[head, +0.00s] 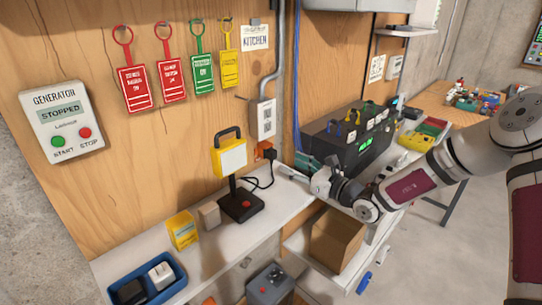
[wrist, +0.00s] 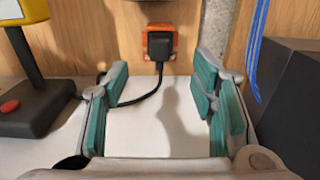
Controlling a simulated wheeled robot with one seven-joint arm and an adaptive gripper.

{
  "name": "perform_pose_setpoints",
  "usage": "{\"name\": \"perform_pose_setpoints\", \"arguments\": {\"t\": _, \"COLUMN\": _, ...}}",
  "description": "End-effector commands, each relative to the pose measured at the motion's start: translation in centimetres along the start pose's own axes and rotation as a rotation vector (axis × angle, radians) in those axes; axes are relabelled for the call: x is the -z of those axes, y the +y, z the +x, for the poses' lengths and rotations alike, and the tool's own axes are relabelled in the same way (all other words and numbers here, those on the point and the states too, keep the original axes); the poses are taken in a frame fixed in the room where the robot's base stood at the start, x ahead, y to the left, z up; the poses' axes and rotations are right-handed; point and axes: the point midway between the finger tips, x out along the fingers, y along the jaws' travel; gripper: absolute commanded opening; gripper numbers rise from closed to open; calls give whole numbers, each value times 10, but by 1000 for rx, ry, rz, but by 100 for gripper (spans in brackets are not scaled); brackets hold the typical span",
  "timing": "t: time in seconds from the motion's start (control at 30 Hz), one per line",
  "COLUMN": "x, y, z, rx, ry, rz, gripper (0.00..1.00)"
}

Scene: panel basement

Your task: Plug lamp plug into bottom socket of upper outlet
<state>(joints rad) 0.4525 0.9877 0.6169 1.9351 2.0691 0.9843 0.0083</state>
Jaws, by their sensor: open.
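The lamp (head: 230,158) has a yellow head and a dark base and stands on the white shelf. Its black plug (wrist: 159,42) sits at an orange outlet (wrist: 151,54) low on the wooden wall, and its black cord hangs from it and runs left. The orange outlet also shows in the head view (head: 262,146). The white upper outlet (head: 265,120) is on the wall just above; its individual sockets are too small to tell apart. My gripper (wrist: 160,82) is open and empty, facing the plug, with its fingers apart left and right. In the head view my gripper (head: 295,173) is right of the plug.
A black box with coloured connectors (head: 350,138) stands to the right. A yellow box (head: 182,230) and a blue tray (head: 140,290) are left on the shelf (head: 225,240). Conduit runs above the upper outlet. An open brown box (head: 336,240) sits lower right.

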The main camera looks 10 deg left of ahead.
Motion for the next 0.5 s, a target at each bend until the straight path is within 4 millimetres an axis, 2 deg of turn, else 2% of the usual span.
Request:
{"name": "perform_pose_setpoints", "arguments": {"t": 0.3, "x": 3, "y": -1, "z": 44, "rx": -3, "ry": 0, "rz": -3, "gripper": 52}}
{"name": "perform_pose_setpoints", "arguments": {"t": 0.5, "x": 1, "y": 0, "z": 65, "rx": -2, "ry": 0, "rz": -1, "gripper": 52}}
